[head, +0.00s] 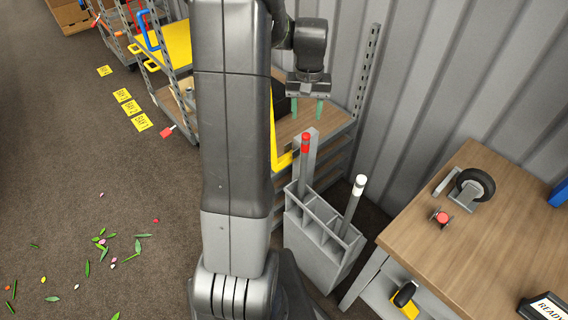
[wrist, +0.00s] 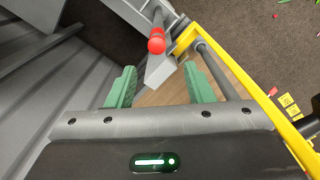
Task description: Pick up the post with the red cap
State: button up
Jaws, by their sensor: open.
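The post with the red cap (head: 305,146) stands upright in a grey slotted holder (head: 318,262) in the head view. Its red cap also shows in the wrist view (wrist: 157,42), just beyond my fingertips and roughly centred between them. My gripper (head: 307,108) is open and empty, with two green fingers pointing down, above and slightly behind the red cap in the head view. The fingers also show in the wrist view (wrist: 160,84), apart from each other and not touching the post. The post's lower part is hidden in the holder.
A white-capped post (head: 353,205) leans in the same holder. A grey flat upright stands close by the red-capped post. A wooden-shelved cart (head: 340,122) with a yellow frame lies beneath my gripper. A wooden table (head: 480,235) with a caster (head: 475,185) stands right. A corrugated wall is behind.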

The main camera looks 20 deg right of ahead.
aim_at(306, 133)
notch_tip(306, 133, down, 8)
jog(key=shift+d, duration=0.1)
jog(key=shift+s+f+p, duration=0.15)
jog(key=shift+f+p, duration=0.15)
jog(key=shift+f, duration=1.15)
jog(key=shift+s+f+p, duration=0.15)
jog(key=shift+f+p, duration=0.15)
jog(key=shift+f, duration=1.1)
jog(key=shift+c, duration=0.2)
grip_shut()
